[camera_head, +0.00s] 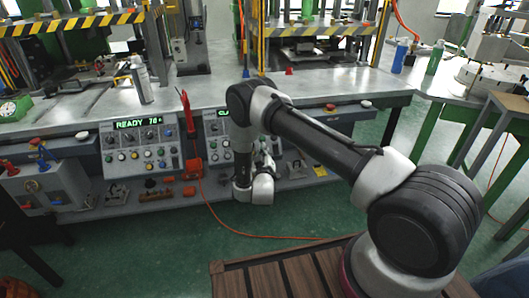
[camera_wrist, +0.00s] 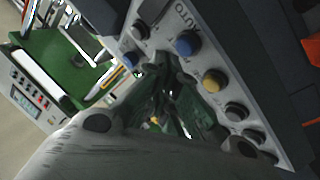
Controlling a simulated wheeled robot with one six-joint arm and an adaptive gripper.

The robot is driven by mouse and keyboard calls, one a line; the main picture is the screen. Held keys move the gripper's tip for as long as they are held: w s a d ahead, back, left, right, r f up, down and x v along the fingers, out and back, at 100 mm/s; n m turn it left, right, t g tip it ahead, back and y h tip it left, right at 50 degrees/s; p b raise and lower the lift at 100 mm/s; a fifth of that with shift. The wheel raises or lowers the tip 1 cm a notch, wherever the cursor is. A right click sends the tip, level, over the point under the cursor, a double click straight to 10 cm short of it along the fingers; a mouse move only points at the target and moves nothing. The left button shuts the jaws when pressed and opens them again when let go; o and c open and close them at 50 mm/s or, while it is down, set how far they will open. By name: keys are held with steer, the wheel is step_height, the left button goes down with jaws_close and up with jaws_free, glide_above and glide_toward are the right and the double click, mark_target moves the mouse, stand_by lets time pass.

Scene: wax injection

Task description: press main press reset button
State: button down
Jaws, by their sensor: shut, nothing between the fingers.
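The right control panel (camera_head: 216,141), with a green display partly hidden by my arm, stands under the press table. In the wrist view a panel face (camera_wrist: 205,62) fills the upper right, marked AUTO. No reset label is readable, so I cannot tell which button is the reset. My gripper (camera_wrist: 170,66) is shut and empty, its dark fingertips close to the panel between the blue buttons. Contact cannot be told. In the head view the fingers are hidden.
A left control panel (camera_head: 139,146) reads READY 70. An orange device (camera_head: 192,168) with a cable is between the panels. Green floor (camera_head: 240,225) is open in front.

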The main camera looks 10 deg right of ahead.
steer(key=s+r, duration=0.3)
steer(key=shift+s+r, duration=0.1)
steer(key=shift+s, duration=0.3)
stand_by(0.5)
